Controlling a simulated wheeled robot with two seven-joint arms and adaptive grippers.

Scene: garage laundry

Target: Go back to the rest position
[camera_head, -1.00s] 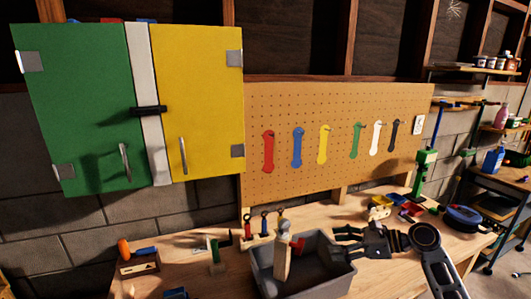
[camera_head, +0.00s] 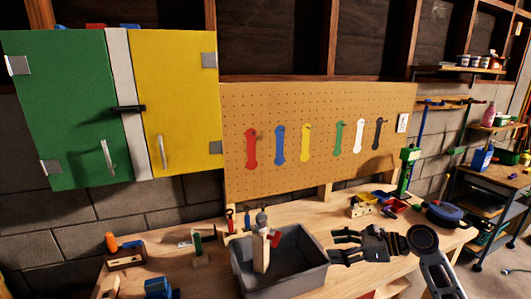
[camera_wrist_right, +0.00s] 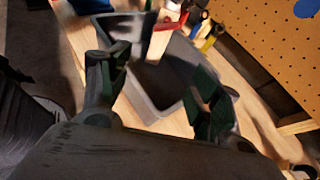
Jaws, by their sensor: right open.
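My right gripper (camera_head: 342,246) is open and empty at the right side of the grey bin on the workbench. In the right wrist view its two fingers (camera_wrist_right: 160,85) are spread apart, with the bin showing between and beyond them. My left gripper is not in view.
The grey bin (camera_head: 290,285) stands on the wooden workbench (camera_head: 210,277) with a hammer-like tool (camera_head: 262,245) standing in it. Colored wrenches hang on the pegboard (camera_head: 320,100). A green and yellow cabinet (camera_head: 175,90) hangs at left. Small bins and a blue round item (camera_head: 445,212) lie at right.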

